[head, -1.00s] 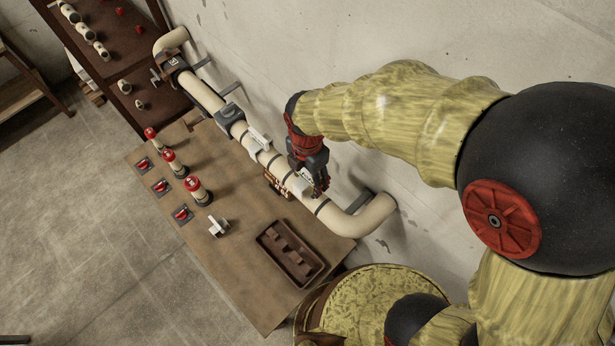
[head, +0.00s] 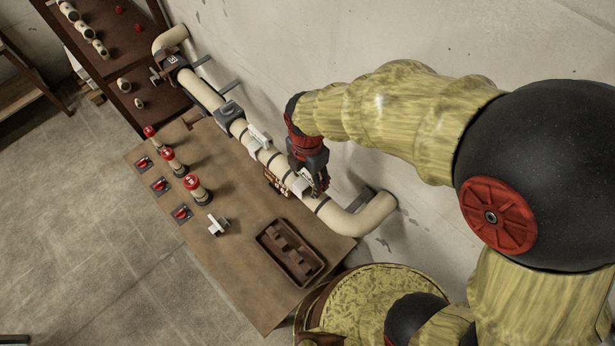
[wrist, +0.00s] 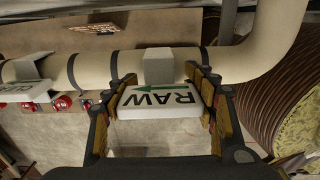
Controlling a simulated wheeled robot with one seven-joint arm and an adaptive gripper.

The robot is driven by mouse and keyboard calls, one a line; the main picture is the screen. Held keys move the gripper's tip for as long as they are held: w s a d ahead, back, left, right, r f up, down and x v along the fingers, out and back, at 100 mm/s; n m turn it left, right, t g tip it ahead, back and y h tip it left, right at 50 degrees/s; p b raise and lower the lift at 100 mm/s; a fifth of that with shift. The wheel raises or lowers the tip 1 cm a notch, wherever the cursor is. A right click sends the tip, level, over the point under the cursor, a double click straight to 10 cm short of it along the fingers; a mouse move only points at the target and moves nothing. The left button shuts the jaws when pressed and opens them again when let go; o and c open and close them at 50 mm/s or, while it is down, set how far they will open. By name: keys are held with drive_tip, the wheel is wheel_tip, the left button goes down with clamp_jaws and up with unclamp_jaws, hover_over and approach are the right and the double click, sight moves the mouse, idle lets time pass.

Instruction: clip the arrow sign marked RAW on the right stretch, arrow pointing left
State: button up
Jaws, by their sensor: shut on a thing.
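The arrow sign marked RAW (wrist: 160,101) is a white plate with black letters, upside down in the wrist view, and a green arrow whose head is toward the left. My gripper (wrist: 163,103) is shut on its two side edges. The sign's pale clip (wrist: 158,66) lies across the right stretch of the cream pipe (wrist: 130,64), between two dark bands. I cannot tell whether it is fully seated. In the head view my gripper (head: 317,190) is at the pipe, near its right bend, with the sign (head: 301,186) partly hidden by the fingers.
Another white sign (head: 258,139) sits on the pipe further left; its edge shows in the wrist view (wrist: 25,92). A small tag cluster (head: 277,182) is by the pipe. The bench holds a brown tray (head: 290,252), a white clip piece (head: 217,225) and red-topped posts (head: 196,188).

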drive_tip(key=shift+f, duration=0.25)
drive_tip(key=shift+f+b, duration=0.35)
drive_tip(key=shift+b, duration=0.05)
drive_tip(key=shift+f, duration=0.2)
drive_tip(key=shift+f, duration=0.1)
drive_tip(key=shift+o, duration=0.2)
drive_tip(key=shift+s+d+f+b, duration=0.25)
drive_tip(key=shift+f+b, duration=0.1)
drive_tip(key=shift+b, duration=0.1)
drive_tip(key=shift+f, duration=0.2)
drive_tip(key=c, duration=0.6)
drive_tip(key=shift+f, duration=0.1)
drive_tip(key=shift+c, duration=0.5)
drive_tip(key=shift+a+f, duration=0.1)
drive_tip(key=shift+c, duration=0.2)
drive_tip(key=shift+f+b, duration=0.45)
drive_tip(key=shift+c, duration=0.3)
